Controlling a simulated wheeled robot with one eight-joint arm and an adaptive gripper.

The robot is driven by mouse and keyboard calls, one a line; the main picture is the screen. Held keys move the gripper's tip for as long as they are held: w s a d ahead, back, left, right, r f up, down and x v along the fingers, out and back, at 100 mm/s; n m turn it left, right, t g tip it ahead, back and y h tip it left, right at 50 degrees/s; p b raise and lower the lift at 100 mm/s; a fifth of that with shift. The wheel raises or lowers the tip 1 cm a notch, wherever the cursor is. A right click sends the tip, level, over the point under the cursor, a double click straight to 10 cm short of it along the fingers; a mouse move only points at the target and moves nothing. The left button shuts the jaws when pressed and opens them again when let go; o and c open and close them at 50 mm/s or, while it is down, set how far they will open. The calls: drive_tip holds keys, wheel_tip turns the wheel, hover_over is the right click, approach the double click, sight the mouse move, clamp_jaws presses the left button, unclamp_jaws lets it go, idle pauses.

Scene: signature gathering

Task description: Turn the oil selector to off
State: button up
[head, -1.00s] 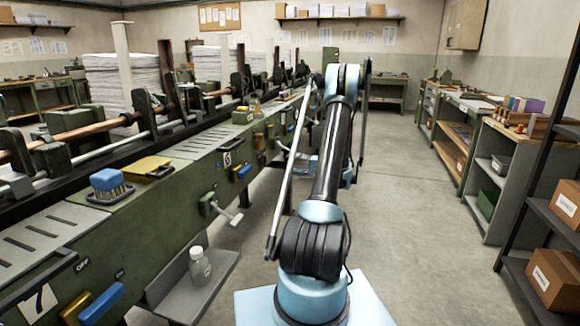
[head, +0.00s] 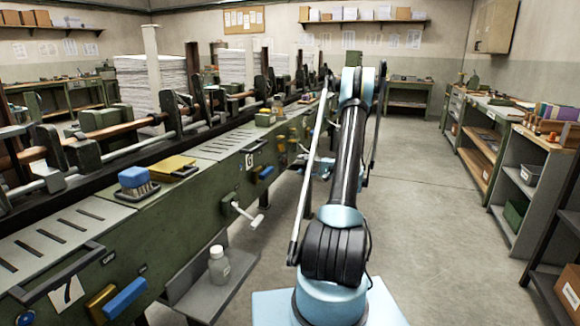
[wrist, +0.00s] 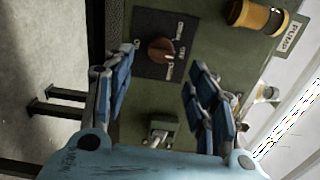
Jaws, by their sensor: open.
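In the wrist view a reddish-brown round knob (wrist: 161,50) sits on a black plate (wrist: 143,66) on a green machine panel. My gripper (wrist: 163,62) is open, with one blue-padded finger to the left of the knob and one to the lower right. Nothing is held between them, and contact with the knob cannot be judged.
A yellow-brown cylinder (wrist: 255,16) beside a PUMP label (wrist: 291,37) is close on the right. A grey-green fitting (wrist: 162,128) protrudes below the knob. The long green machine (head: 195,210) lines the left; a bottle (head: 219,266) stands on its ledge. Floor (head: 420,200) at right is clear.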

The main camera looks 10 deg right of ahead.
sight(286, 162)
drive_tip(key=x, duration=0.6)
drive_tip(key=shift+w+a, duration=0.2)
drive_tip(key=shift+a, duration=0.15)
drive_tip(key=c, duration=1.1)
